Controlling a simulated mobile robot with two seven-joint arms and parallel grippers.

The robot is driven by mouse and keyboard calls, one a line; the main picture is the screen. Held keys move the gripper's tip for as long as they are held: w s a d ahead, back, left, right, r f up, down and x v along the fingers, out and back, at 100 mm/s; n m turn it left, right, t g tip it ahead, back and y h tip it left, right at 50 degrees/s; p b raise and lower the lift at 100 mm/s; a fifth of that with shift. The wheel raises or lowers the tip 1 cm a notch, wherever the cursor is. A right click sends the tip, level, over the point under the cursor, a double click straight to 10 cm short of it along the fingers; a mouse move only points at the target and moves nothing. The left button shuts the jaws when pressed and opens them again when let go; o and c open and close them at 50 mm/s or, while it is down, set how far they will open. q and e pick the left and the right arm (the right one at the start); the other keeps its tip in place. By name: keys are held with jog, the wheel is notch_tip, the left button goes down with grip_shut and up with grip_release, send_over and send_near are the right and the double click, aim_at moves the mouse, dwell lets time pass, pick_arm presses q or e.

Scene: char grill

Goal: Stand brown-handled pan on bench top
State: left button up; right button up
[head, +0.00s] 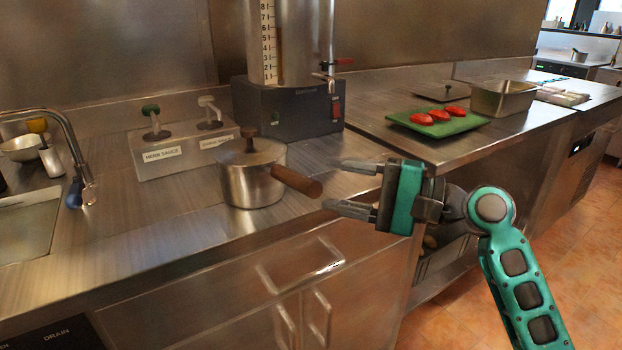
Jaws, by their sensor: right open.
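The brown-handled pan (248,187) is a steel saucepan with a lid and a dark lid knob. It sits upright on the steel bench top (150,220), near the front edge. Its brown handle (297,181) points right, toward my right gripper (335,187). My right gripper is open, with its fingers pointing left and one above the other in the picture. The handle's end shows close to the fingertips, and nothing is held. I cannot tell whether a finger touches the handle. My left gripper is not in view.
A sauce dispenser box (180,150) and a tall boiler (288,110) stand behind the pan. A sink (28,225) with a tap is at left. A green board (437,124) with red pieces and a steel tray (502,98) are on the right counter. Bench space left of the pan is clear.

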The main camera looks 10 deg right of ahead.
jog(key=v, duration=0.4)
notch_tip(320, 180, down, 20)
jog(key=s+n+t+h, duration=0.1)
jog(key=n+h, duration=0.1)
jog(key=h, duration=0.5)
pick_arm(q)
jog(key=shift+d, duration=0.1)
pick_arm(e)
jog(key=s+a+f+n+h, duration=0.4)
jog(key=s+f+n+h, duration=0.1)
jog(key=s+f+n, duration=0.5)
notch_tip(320, 180, down, 4)
jog(key=shift+s+r+n+g, duration=0.2)
jog(key=shift+s+n+g, duration=0.1)
jog(key=shift+s, duration=0.9)
